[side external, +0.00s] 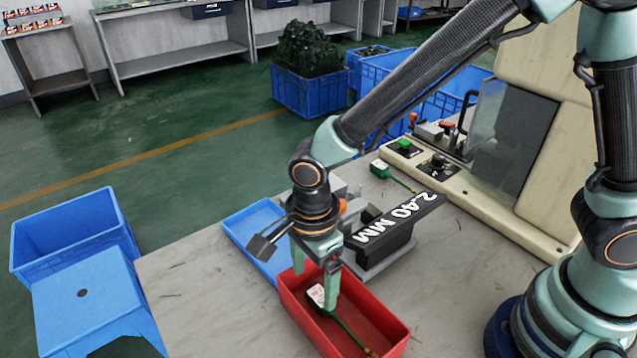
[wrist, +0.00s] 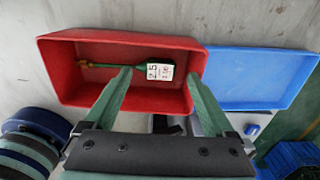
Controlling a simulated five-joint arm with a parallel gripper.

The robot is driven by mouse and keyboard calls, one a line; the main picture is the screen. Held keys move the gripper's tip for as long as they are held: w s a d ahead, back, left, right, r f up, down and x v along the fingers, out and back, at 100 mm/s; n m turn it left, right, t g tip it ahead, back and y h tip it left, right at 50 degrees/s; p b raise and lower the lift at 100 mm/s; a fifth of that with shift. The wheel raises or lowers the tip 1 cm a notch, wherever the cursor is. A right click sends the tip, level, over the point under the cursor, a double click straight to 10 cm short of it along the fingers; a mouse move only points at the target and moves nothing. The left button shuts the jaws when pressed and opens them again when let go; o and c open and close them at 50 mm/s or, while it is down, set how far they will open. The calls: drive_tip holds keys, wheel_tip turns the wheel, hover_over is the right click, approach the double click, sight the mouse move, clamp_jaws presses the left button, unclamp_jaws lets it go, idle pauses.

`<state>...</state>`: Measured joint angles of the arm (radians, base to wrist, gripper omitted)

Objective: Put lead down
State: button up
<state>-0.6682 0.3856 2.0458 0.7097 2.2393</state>
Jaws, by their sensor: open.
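A green lead with a white label (side external: 317,294) lies in the red tray (side external: 398,347). In the wrist view, the lead (wrist: 110,66) stretches left from its label, and the red tray (wrist: 60,92) surrounds it. My gripper (side external: 315,286) points down over the tray, with its fingers apart. In the wrist view, the label is between the fingertips of my gripper (wrist: 159,74). I cannot tell whether a finger touches the lead.
A blue tray (side external: 240,222) adjoins the red tray. A grey device with a black "2.40 MM" display (side external: 398,222) stands close on the right. A second green lead (side external: 380,168) lies near the cream machine (side external: 480,200). The table's front left is clear.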

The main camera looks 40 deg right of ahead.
wheel_tip(320, 180, up, 9)
drive_tip(key=d+r+n+t, duration=0.2)
drive_tip(key=d+r+n, duration=0.2)
drive_tip(key=d+n, duration=0.5)
drive_tip(key=d+r+n+t, duration=0.3)
drive_tip(key=d+r+n, duration=0.2)
drive_tip(key=d+n, duration=0.4)
drive_tip(key=s+d, duration=0.1)
drive_tip(key=d, duration=0.4)
drive_tip(key=shift+d+r+t, duration=0.15)
drive_tip(key=shift+r+t, duration=0.05)
drive_tip(key=shift+t, duration=0.1)
